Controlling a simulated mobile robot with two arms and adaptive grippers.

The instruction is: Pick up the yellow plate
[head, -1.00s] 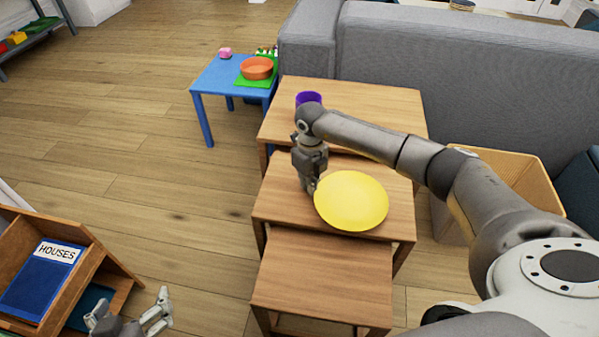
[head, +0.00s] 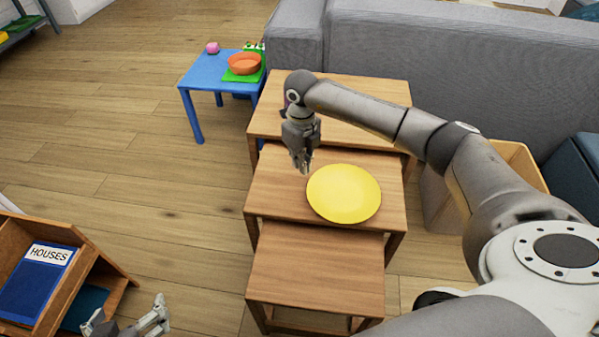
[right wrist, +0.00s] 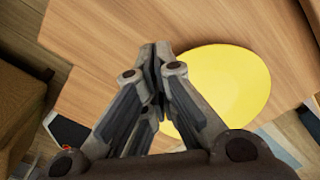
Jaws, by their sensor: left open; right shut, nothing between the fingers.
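A round yellow plate (head: 344,194) lies flat on the middle wooden nesting table (head: 270,200). It also shows in the right wrist view (right wrist: 228,85), partly hidden behind my gripper. My right gripper (head: 305,170) is shut and empty, pointing down just beyond the plate's upper left rim, seemingly a little above the table. In the right wrist view its closed fingers (right wrist: 153,60) are beside the plate's left edge. My left gripper (head: 130,322) is open and empty at the bottom left of the head view, far from the plate.
The tallest nesting table (head: 375,95) stands behind and the lowest (head: 315,275), bare, in front. A blue table (head: 205,75) with an orange bowl (head: 244,63) is at the back left. A wooden bookshelf (head: 100,262) is at lower left. A grey sofa (head: 420,55) stands behind.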

